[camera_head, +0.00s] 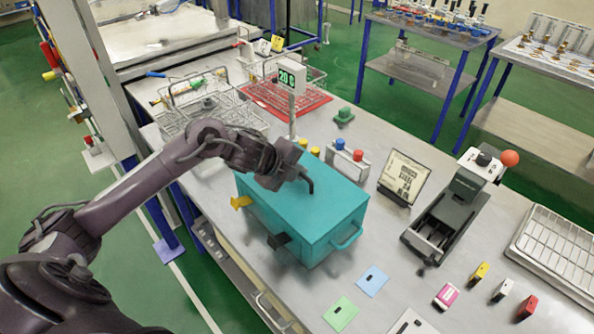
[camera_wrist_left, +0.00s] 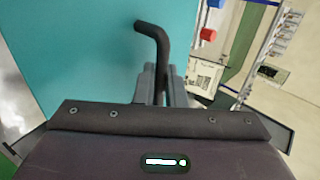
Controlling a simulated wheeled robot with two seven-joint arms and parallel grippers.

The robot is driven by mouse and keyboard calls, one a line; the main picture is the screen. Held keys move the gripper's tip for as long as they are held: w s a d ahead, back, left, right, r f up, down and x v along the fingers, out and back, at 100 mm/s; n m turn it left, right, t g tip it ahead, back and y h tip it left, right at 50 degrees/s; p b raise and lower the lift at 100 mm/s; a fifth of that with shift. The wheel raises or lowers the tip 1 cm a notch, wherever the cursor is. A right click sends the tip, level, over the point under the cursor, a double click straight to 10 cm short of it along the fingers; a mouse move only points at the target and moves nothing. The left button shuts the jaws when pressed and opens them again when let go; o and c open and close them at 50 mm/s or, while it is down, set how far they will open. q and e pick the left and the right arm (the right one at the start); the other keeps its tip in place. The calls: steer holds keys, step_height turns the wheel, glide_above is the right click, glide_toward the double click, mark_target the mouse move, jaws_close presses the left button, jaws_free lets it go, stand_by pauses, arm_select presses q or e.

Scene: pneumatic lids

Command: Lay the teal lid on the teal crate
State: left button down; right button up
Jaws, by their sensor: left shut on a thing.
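The teal crate (camera_head: 322,250) stands on the steel table in the middle of the head view. The teal lid (camera_head: 338,198) covers its top and looks roughly lined up with it; I cannot tell whether it rests fully or sits slightly above. The lid's teal face also fills the left of the left wrist view (camera_wrist_left: 70,55). A bent black handle (camera_wrist_left: 155,35) rises from the lid. My left gripper (camera_head: 298,177) is shut on this handle, its fingers (camera_wrist_left: 160,78) closed around the rod. The gripper hides part of the lid's far left area. My right gripper is not in view.
A yellow latch (camera_head: 240,202) and a black latch (camera_head: 278,240) stick out from the crate's left side. Wire baskets (camera_head: 205,108) and a display post (camera_head: 292,100) stand behind. A sign (camera_head: 404,178) and a dark device (camera_head: 448,215) are right. Flat blue (camera_head: 372,281) and green (camera_head: 341,313) cards lie in front.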

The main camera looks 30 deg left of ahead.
arm_select(q)
steer(key=shift+f, duration=0.4)
stand_by(0.3)
steer(key=c, duration=1.4)
jaws_free()
steer(key=shift+c, duration=0.2)
steer(key=shift+o, duration=0.2)
steer(key=shift+s, duration=0.1)
steer(key=shift+p+v, duration=0.5)
steer(key=shift+v, duration=0.55)
steer(key=shift+p+v, duration=1.1)
steer(key=shift+v, duration=1.3)
